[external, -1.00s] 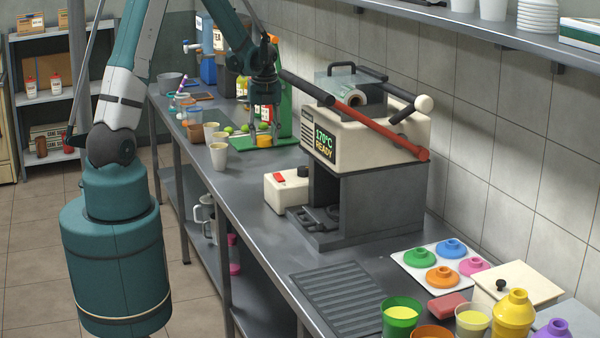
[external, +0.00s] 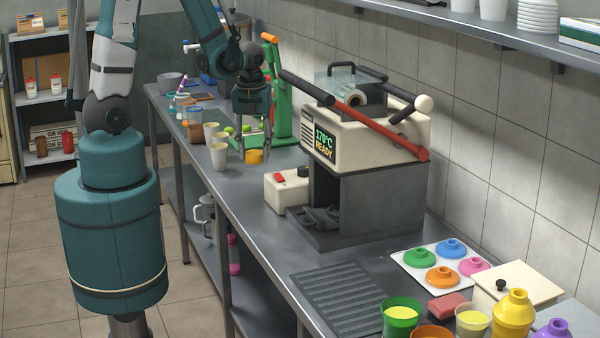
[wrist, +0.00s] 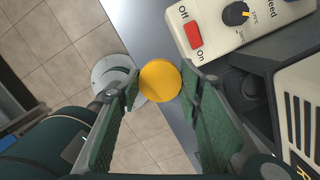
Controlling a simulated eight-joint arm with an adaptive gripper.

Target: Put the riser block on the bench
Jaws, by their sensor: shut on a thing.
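The riser block is a short, round yellow-orange piece (external: 254,156). My gripper (external: 255,149) points down and is shut on it, with one finger on each side. In the wrist view the round top of the riser block (wrist: 160,81) shows between the green finger pads. The block is over the near part of the grey bench (external: 245,200), in front of the green press (external: 279,95). I cannot tell whether its underside touches the bench.
A cream cup (external: 219,156) stands close left of the block near the bench edge. A cream control box (external: 287,190) with a red switch and the sealing machine (external: 365,150) stand to the right. Green round fruits lie behind. Bare bench lies in front.

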